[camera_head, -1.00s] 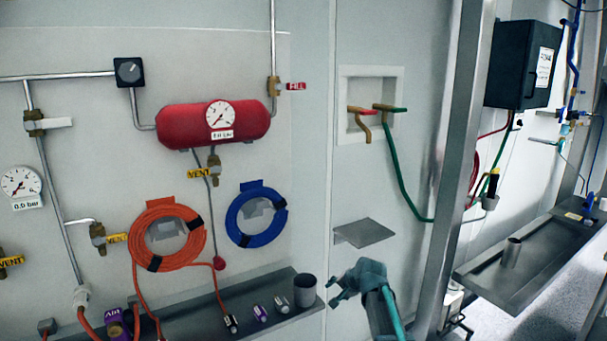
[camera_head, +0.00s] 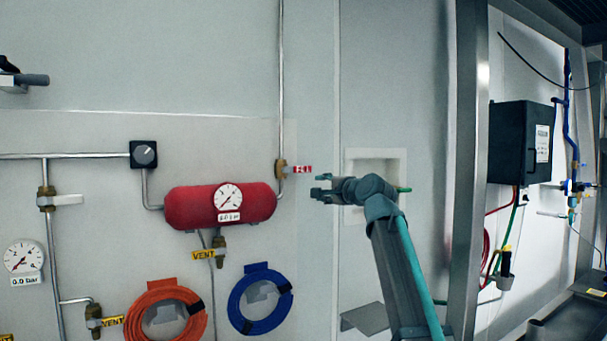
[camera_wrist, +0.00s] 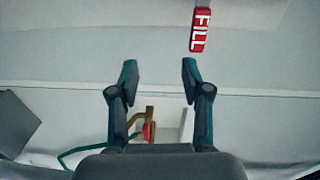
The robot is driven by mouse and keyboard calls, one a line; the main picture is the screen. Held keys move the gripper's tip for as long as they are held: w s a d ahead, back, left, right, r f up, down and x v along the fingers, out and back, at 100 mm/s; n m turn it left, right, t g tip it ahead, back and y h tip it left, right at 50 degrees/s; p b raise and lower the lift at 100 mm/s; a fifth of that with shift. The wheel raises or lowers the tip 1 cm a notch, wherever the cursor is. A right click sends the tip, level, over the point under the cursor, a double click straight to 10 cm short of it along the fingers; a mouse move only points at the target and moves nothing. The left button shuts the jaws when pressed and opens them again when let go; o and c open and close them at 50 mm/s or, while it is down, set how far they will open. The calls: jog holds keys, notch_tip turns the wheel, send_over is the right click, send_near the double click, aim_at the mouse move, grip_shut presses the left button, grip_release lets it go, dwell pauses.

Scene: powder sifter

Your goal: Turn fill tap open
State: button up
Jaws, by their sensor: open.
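The fill tap (camera_head: 281,169) is a brass valve on a vertical pipe above the right end of the red tank. Its red handle, marked FILL (camera_head: 301,170), sticks out to the right. My gripper (camera_head: 318,188) is open and empty, pointing left, just right of and slightly below the handle's end in the head view. In the wrist view the red FILL handle (camera_wrist: 200,29) lies ahead of my open fingers (camera_wrist: 159,70), beyond the right fingertip and apart from it. The tap's body is out of the wrist view.
The red tank (camera_head: 220,205) with its gauge is below left, with a yellow VENT tap (camera_head: 218,251) under it. Orange (camera_head: 165,315) and blue (camera_head: 261,300) hose coils hang lower. A wall recess (camera_head: 375,160) is partly behind my arm.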

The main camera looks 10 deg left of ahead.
send_near(305, 170)
jog(key=shift+t+y, duration=0.3)
jog(key=shift+y, duration=0.1)
jog(key=p+x, duration=0.1)
jog(key=x, duration=0.3)
jog(key=p+x, duration=0.2)
jog(key=x, duration=0.3)
jog(key=shift+w+f, duration=0.1)
jog(key=shift+f, duration=0.1)
jog(key=shift+p+x, duration=0.3)
jog(key=shift+x, duration=0.55)
jog(key=shift+f, duration=0.15)
grip_shut()
